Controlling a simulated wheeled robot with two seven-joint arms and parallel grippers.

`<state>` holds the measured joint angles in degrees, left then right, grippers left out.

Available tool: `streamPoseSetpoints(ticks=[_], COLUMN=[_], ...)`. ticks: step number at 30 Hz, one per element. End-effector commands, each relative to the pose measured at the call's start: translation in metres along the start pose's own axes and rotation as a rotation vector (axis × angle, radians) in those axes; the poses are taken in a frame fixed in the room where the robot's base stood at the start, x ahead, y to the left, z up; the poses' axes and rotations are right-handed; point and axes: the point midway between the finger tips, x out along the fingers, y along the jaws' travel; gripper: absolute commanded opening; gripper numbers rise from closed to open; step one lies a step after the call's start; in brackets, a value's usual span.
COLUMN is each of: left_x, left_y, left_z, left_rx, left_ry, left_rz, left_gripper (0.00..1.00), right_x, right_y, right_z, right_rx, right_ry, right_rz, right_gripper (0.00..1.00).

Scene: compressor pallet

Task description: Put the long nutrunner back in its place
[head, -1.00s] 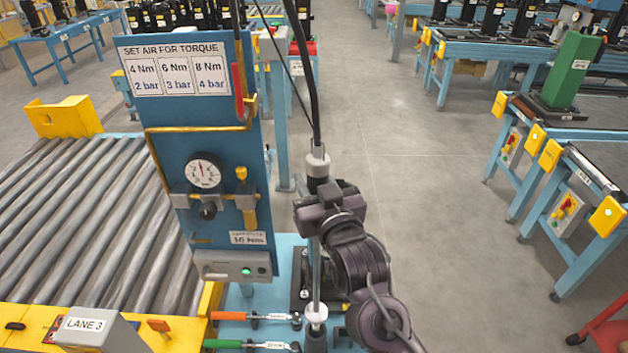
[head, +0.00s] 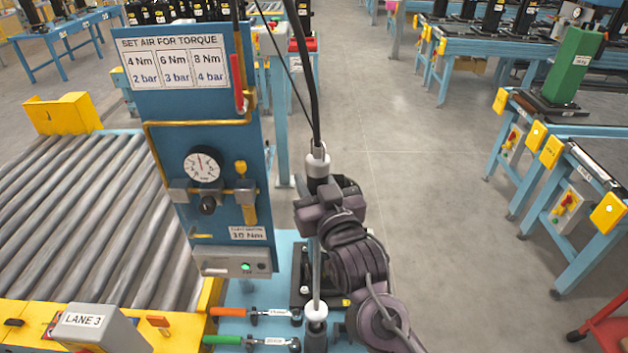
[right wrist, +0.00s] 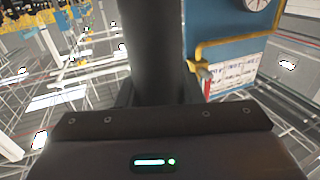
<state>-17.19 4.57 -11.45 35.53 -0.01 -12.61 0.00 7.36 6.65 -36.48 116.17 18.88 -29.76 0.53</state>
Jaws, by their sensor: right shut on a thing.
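The long nutrunner (head: 317,165) hangs upright in the head view, with a pale collar, a dark body and a long thin metal shaft running down. A black hose rises from its top. My right gripper (head: 320,207) is shut around its dark body; the body also shows as a dark cylinder in the right wrist view (right wrist: 160,45). The shaft's lower part reaches a pale ring above a dark piece (head: 316,312) near the bottom edge. I cannot tell whether that piece belongs to the tool or a stand. My left gripper is not in view.
A blue torque panel (head: 150,115) with gauge (head: 202,166) stands just left of the tool. Orange-handled (head: 270,313) and green-handled (head: 250,341) wrenches lie on the blue bench (head: 240,296). A roller conveyor (head: 90,220) is at left.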

Motion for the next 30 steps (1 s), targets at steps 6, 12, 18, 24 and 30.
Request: streamPoseSetpoints(ticks=[6,12,18,24,30], left_x=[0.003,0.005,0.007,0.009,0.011], left_y=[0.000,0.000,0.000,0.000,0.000], left_z=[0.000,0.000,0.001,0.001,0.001], left_rx=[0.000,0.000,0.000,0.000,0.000], left_ry=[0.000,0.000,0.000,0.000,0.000], left_rz=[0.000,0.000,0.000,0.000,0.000], left_gripper=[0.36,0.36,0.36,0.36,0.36], right_x=[0.000,0.000,0.000,0.000,0.000], right_y=[0.001,0.001,0.001,0.001,0.001], right_z=[0.001,0.005,0.008,0.011,0.015], right_rx=[0.002,0.002,0.002,0.002,0.002], right_ry=[0.007,0.006,0.006,0.007,0.007], right_rz=[0.001,0.001,0.001,0.001,0.001], right_gripper=[0.00,0.00,0.00,0.00,0.00])
